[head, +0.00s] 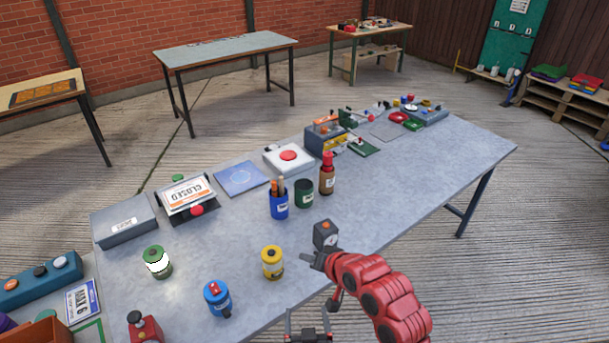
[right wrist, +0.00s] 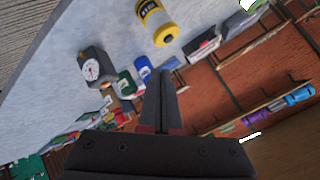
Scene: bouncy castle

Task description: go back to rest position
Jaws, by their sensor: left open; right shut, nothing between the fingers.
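My right gripper (head: 308,259), at the end of the red arm, is over the near edge of the grey table (head: 420,185). It is just below the small dark dial gauge (head: 325,235) in the head view; I cannot tell whether they touch. In the right wrist view its fingers (right wrist: 166,85) are together with nothing between them. The dial gauge (right wrist: 94,68) and a yellow jar (right wrist: 156,22) show there beyond the fingers. My left gripper (head: 308,316) is at the bottom edge of the head view, fingers spread and empty. Most of the left arm is out of view.
A blue pencil cup (head: 279,205) and a red-topped bottle (head: 327,174) stand farther back. The floor (head: 500,270) right of the table is clear.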

